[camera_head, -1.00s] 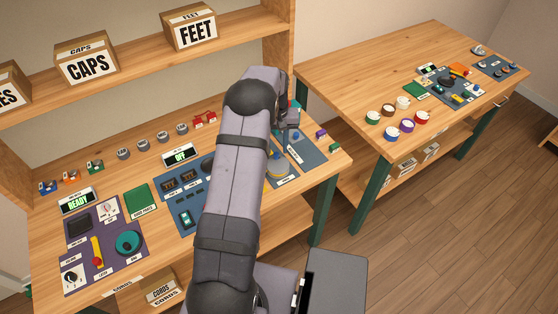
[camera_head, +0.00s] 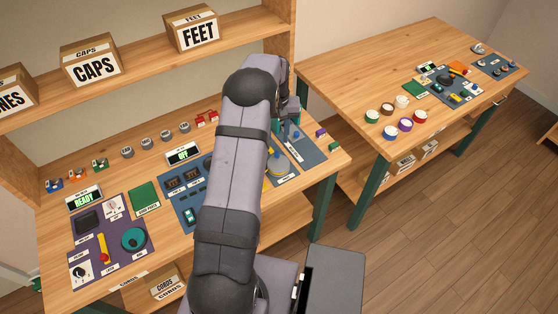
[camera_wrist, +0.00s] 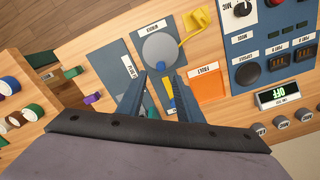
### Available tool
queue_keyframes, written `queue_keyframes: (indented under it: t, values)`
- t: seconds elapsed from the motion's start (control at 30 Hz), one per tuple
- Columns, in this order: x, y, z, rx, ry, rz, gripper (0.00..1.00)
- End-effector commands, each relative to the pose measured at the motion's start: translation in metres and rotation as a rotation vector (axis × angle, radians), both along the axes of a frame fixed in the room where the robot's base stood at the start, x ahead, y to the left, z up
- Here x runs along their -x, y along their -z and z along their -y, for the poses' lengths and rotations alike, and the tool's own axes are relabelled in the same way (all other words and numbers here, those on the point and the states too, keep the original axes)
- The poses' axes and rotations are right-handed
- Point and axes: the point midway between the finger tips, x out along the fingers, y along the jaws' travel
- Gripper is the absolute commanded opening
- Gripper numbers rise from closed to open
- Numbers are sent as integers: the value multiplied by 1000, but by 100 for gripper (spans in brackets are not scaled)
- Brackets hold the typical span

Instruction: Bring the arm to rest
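My arm rises across the middle of the body camera view and bends down toward the right part of the near bench (camera_head: 150,180). In the wrist view my gripper (camera_wrist: 158,82) is open, its two blue-grey fingers apart with nothing held between them. The fingers point at a blue panel (camera_wrist: 110,62) with a round grey part (camera_wrist: 160,49) on it; the gap above the panel cannot be judged. In the body camera view the fingertips are hidden behind my arm.
A purple panel (camera_head: 118,262) and a display reading READY (camera_head: 84,198) are at the left. A display reads OFF (camera_wrist: 279,95). An orange tray (camera_wrist: 208,85) lies beside the gripper. A CAPS box (camera_head: 92,63) stands on the shelf. A second bench (camera_head: 350,75) is to the right.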

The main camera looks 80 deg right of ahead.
Motion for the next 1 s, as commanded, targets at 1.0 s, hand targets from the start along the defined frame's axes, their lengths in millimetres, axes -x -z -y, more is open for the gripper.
queue_keyframes:
  t: [1.0]
  values:
    - [-258,-83,-304,5,-749,1,33]
